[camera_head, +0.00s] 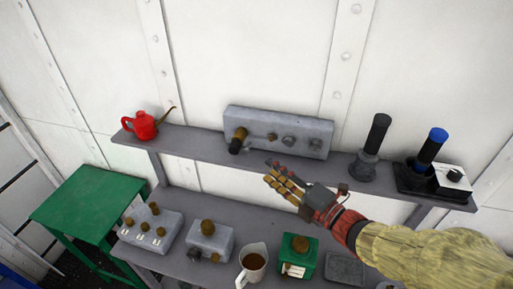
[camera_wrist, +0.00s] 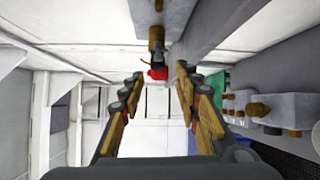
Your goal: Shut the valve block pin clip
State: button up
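A long grey block (camera_head: 300,124) stands on the wall shelf, with a brown-and-black cylinder (camera_head: 238,139) jutting from its left end and several small knobs on its front. A smaller grey block with a brown knob (camera_head: 208,227) and a dark fitting at its front stands on the lower bench. I cannot tell for sure which is the valve block, and the pin clip is too small to make out. My gripper (camera_head: 273,172) is in front of the shelf, below the long block. In the wrist view my gripper (camera_wrist: 157,80) is open and empty, with the cylinder (camera_wrist: 156,38) beyond it.
The shelf also holds a red oil can (camera_head: 145,126), a dark upright cylinder (camera_head: 371,145) and a blue-topped one (camera_head: 432,147). On the bench are a switch box (camera_head: 165,222), a jug (camera_head: 253,263) and a green box (camera_head: 291,258). A green table (camera_head: 88,205) stands left.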

aim_at(246, 150)
jog(key=w+n+g+y+p, duration=0.1)
jog(key=p, duration=0.4)
jog(key=w+y+p, duration=0.1)
jog(key=w+p, duration=0.1)
jog(key=p, duration=0.3)
jog(key=shift+d+r+n+g+p, duration=0.1)
jog(key=shift+r+n+g+p, duration=0.05)
jog(key=shift+n+g+p, duration=0.25)
jog(key=p+x, duration=0.2)
jog(key=x, duration=0.5)
jog(key=shift+a, duration=0.4)
jog(key=shift+w, duration=0.1)
jog(key=shift+c, duration=1.1)
grip_shut()
